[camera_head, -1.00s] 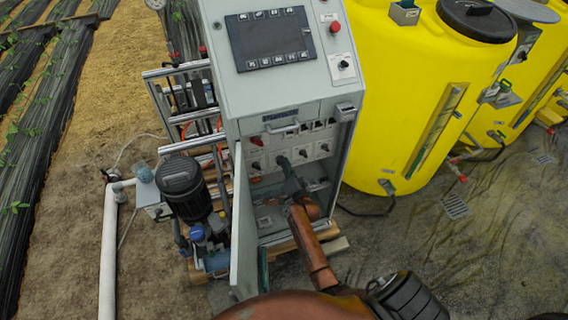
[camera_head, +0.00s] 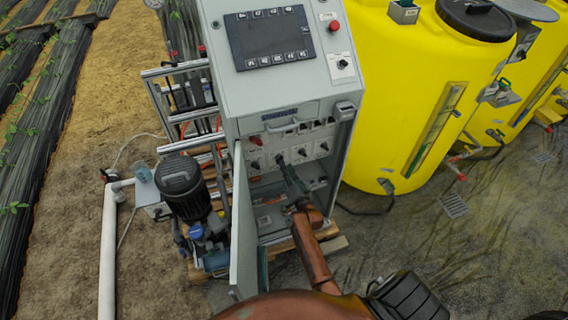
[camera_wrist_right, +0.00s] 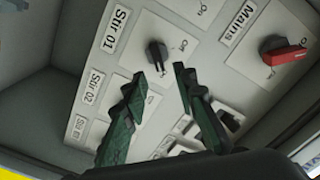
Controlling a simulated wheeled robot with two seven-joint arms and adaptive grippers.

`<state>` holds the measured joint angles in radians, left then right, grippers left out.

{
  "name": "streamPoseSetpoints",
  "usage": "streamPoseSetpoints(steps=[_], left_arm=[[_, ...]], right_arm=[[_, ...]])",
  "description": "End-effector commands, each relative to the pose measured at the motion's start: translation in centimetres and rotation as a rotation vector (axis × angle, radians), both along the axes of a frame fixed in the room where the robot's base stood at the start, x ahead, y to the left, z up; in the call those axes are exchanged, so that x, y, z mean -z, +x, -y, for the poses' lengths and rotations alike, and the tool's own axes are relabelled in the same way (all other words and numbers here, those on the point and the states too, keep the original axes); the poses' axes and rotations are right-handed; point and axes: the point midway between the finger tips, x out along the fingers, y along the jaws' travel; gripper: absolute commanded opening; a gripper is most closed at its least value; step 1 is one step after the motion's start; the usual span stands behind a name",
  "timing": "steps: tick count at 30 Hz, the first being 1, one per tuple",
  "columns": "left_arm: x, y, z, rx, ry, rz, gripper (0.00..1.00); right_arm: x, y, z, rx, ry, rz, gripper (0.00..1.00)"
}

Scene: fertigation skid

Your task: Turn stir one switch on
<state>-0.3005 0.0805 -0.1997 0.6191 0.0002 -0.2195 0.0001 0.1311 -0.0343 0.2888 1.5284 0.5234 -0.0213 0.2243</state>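The Stir 01 switch (camera_wrist_right: 157,55) is a black knob on a white plate in the right wrist view, beside its Stir 01 label. My right gripper (camera_wrist_right: 159,73) has its two green fingers apart. The knob shows just beyond the gap between the fingertips, and nothing is held. Whether a finger touches the knob I cannot tell. In the head view the right gripper (camera_head: 281,160) reaches into the open cabinet, in front of the row of switches, and partly hides it. My left gripper is not in view.
The red Mains switch (camera_wrist_right: 285,50) is right of Stir 01 in the wrist view. The Stir 02 label (camera_wrist_right: 93,88) and a lower one sit beneath Stir 01. The open cabinet door (camera_head: 243,230) stands left of my arm. A yellow tank (camera_head: 400,90) stands right.

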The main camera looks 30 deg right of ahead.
Motion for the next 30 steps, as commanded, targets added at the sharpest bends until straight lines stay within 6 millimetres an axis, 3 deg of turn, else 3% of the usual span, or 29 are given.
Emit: streamPoseSetpoints(steps=[6,12,30], left_arm=[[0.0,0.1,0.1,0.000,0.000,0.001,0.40],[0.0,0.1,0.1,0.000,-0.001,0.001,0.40],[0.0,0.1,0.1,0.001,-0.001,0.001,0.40]], right_arm=[[0.2,-4.7,-1.1,0.001,0.000,-0.004,0.26],[0.0,-7.1,-1.7,0.000,0.001,-0.001,0.26],[0.0,-7.8,-1.9,0.000,0.000,0.000,0.26]])
